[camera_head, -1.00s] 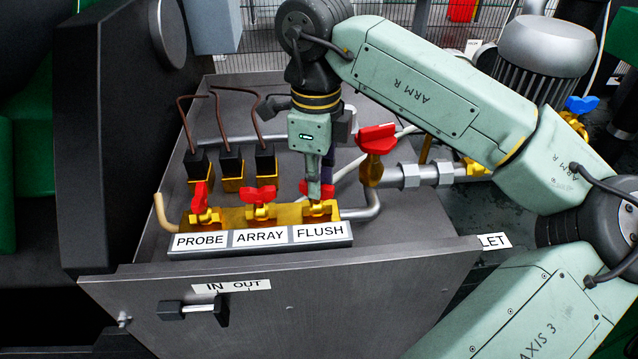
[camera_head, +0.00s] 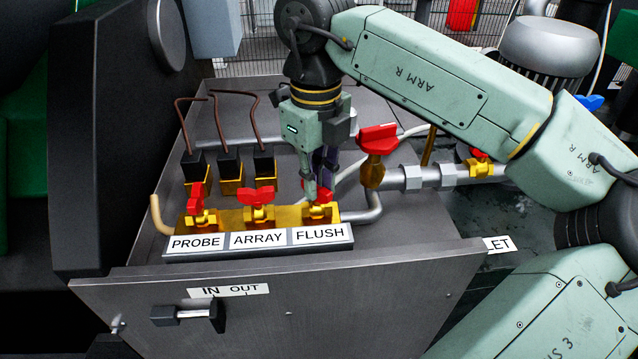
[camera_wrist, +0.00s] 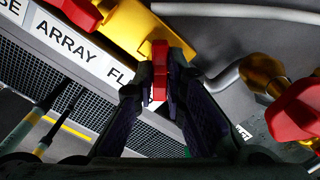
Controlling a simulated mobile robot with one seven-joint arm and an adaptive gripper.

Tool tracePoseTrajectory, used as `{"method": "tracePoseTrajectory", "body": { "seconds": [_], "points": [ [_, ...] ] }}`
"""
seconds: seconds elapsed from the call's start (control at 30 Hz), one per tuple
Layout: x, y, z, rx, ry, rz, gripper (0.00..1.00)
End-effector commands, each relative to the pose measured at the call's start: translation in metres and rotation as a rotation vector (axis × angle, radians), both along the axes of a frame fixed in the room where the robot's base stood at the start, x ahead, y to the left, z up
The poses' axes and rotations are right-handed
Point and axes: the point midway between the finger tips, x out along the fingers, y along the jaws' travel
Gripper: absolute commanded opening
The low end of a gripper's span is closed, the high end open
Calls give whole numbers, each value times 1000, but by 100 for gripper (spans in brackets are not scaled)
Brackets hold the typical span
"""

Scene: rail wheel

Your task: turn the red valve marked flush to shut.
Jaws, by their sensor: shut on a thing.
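The red flush valve handle (camera_head: 322,196) sits on the yellow manifold (camera_head: 290,214), above the label FLUSH (camera_head: 319,234). My gripper (camera_head: 317,192) points down at it, with its fingers at the handle. In the wrist view the two dark fingertips of my gripper (camera_wrist: 168,75) are shut on the red handle (camera_wrist: 160,70), one on each side. The handle stands edge-on there, in front of the yellow valve body (camera_wrist: 160,45). In the head view my fingers hide part of the handle.
The red array valve (camera_head: 257,197) and red probe valve (camera_head: 195,198) stand to the left on the same manifold. A larger red valve (camera_head: 378,139) on a grey pipe rises close to the right of my gripper. Three black connectors (camera_head: 228,162) with brown tubes stand behind.

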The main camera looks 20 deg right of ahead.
Motion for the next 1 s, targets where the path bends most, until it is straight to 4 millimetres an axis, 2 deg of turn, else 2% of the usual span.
{"method": "tracePoseTrajectory", "body": {
  "seconds": [0.1,0.27,0.67,0.97,1.0],
  "points": [
    [0,-1,-3,-2,0,-150,0],
    [0,0,-2,-1,0,-305,0],
    [0,0,-1,-1,1,-368,0],
    [-1,-1,-2,-5,-1,-710,0],
    [-1,0,-1,-3,0,-709,14]
  ]
}}
